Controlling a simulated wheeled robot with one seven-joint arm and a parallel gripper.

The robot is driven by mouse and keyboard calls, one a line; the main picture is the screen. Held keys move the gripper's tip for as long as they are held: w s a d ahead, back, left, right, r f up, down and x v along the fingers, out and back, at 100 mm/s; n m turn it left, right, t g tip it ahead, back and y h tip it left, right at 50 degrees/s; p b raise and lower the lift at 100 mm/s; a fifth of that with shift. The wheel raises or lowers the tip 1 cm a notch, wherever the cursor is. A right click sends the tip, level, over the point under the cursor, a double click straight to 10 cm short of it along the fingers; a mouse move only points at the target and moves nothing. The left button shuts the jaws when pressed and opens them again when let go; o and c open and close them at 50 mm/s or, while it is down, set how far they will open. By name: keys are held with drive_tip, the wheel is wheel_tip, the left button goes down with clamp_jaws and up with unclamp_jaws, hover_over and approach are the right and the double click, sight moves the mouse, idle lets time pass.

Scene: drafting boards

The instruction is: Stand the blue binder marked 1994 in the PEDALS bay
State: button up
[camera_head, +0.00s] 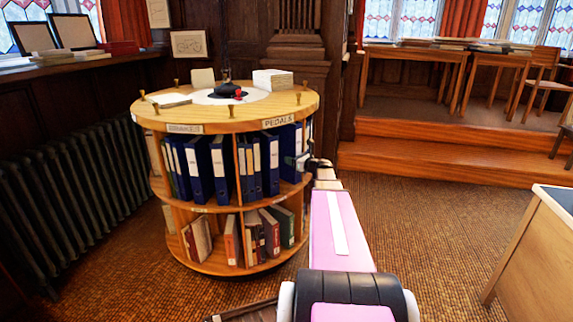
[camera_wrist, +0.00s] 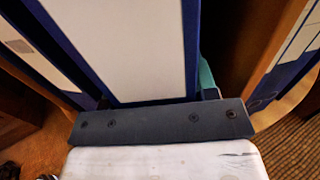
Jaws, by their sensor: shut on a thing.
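My gripper (camera_head: 301,163) is at the right side of the upper tier of a round wooden bookcase, beside the bay under the PEDALS label (camera_head: 279,121). It is shut on a blue binder (camera_head: 289,139), which stands roughly upright at the right end of that bay's row. In the wrist view the binder's broad white spine label (camera_wrist: 125,40) fills the middle, just beyond the dark bar of my gripper (camera_wrist: 160,120). No year can be read on it. Whether the binder's base rests on the shelf is hidden.
Several blue binders (camera_head: 200,168) stand in the bay to the left, and others stand left of the held one. A wooden upright (camera_wrist: 288,50) is close on the right in the wrist view. Books (camera_head: 200,236) fill the lower tier. A desk (camera_head: 545,245) stands at right.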

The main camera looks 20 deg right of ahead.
drive_tip(key=shift+w+a+f, duration=0.45)
drive_tip(key=shift+w+f, duration=0.35)
drive_tip(key=shift+f, duration=0.1)
drive_tip(key=shift+w+a+f, duration=0.4)
drive_tip(key=shift+w+f, duration=0.4)
drive_tip(key=shift+f, duration=0.2)
drive_tip(key=o, duration=1.3)
